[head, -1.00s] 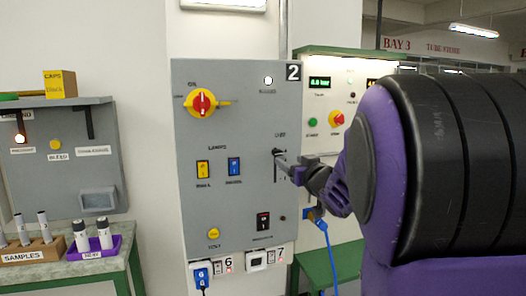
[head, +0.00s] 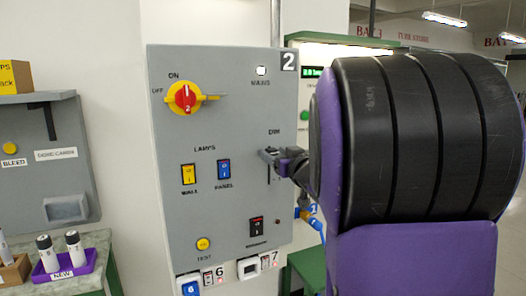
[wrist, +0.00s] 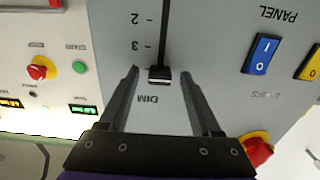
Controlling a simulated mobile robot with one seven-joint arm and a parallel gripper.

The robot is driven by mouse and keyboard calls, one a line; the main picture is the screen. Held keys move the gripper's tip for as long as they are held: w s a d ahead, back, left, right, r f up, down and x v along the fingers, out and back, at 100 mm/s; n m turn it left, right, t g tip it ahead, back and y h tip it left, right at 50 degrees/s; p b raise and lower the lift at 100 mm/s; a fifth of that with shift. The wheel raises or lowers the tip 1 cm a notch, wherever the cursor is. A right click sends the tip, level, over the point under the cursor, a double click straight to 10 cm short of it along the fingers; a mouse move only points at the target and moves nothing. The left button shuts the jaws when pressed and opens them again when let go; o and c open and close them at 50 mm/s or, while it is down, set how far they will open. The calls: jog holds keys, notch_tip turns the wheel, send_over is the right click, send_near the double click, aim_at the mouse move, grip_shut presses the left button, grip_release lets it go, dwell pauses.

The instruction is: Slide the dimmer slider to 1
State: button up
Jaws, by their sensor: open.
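The dimmer slider's dark knob (wrist: 160,75) sits in a vertical slot under the DIM label, at the label end of the slot. In the wrist view, which shows the panel upside down, the marks 3 and 2 lie further along the slot, away from the DIM label; no mark 1 shows. My gripper (wrist: 160,72) is open, with one finger on each side of the knob and a gap on both sides. In the head view my gripper (head: 272,156) is at the slot's upper part and largely hides the knob.
The grey panel (head: 178,140) also carries a red and yellow rotary switch (head: 184,98), a yellow WALL rocker (head: 188,174), a blue PANEL rocker (head: 223,169) and a yellow TEST button (head: 203,244). A blue plug and cable (head: 313,218) hang to the right below my gripper.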

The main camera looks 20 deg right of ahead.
jog(key=shift+w, duration=0.1)
grip_shut()
dwell(0.4)
jog(key=shift+r, duration=0.1)
dwell(1.0)
